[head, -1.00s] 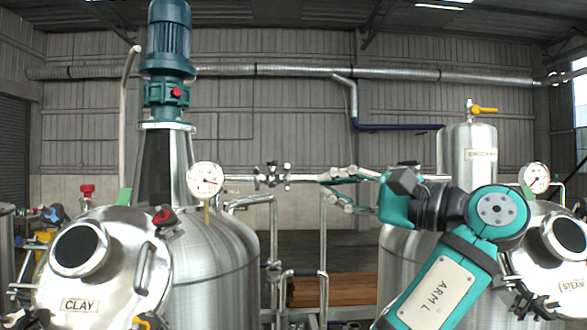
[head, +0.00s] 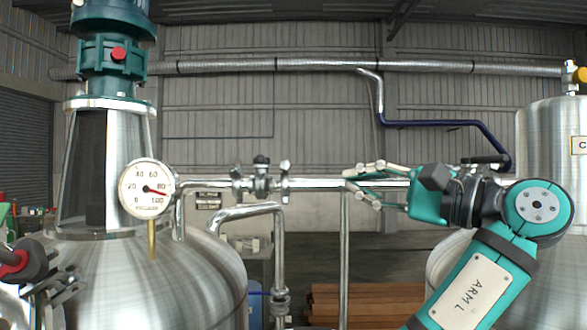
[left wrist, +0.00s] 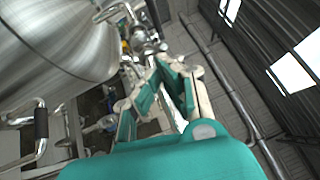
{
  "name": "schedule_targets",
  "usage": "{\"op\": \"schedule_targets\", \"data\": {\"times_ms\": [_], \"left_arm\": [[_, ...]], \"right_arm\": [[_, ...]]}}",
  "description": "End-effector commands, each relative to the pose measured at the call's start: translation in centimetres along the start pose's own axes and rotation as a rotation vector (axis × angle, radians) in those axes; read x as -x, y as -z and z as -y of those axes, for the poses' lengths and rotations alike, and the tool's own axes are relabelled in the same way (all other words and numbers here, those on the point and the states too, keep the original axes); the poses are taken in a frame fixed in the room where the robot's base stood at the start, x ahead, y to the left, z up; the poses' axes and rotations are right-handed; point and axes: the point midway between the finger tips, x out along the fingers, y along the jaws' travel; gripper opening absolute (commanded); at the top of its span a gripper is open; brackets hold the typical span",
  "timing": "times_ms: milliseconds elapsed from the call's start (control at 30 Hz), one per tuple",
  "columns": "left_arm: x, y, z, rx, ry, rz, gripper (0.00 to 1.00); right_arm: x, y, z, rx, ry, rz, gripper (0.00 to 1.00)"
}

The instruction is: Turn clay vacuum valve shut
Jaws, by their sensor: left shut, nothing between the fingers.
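A steel valve (head: 261,180) with a small dark handle sits between flanged joints on the horizontal pipe, right of the clay tank (head: 165,275). The handle's turned position cannot be told. My left gripper (head: 350,183), teal with pale fingers, is at about the valve's height, to its right. It is shut and empty, and a gap separates it from the valve. In the left wrist view my left gripper (left wrist: 165,90) points toward pipework beside a steel tank; I cannot clearly pick out the valve there. My right gripper is not in view.
A round gauge (head: 147,189) stands left of the valve. A bent pipe (head: 245,212) runs below it. Another dark-handled fitting (head: 483,161) is behind my left arm. A steel vessel (head: 555,155) stands at right, and stacked boards (head: 365,300) lie behind.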

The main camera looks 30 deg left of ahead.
Motion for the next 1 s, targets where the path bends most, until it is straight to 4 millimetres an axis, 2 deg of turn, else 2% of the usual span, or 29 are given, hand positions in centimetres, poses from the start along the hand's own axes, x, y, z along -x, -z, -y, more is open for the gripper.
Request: {"op": "schedule_targets", "data": {"times_ms": [167,533,733,1000], "left_arm": [[-2.5,-0.1,0.3,-0.002,0.000,0.005,0.00],[-10.3,-0.1,0.4,-0.004,0.000,0.005,0.00],[-12.0,-2.2,0.3,-0.001,0.000,0.003,0.00],[-12.6,-2.8,-0.1,-0.003,0.000,0.000,0.00]], "right_arm": [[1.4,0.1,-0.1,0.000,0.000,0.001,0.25],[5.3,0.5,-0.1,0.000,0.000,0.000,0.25],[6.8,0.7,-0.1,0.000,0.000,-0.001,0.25],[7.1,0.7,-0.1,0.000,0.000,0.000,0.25]]}}
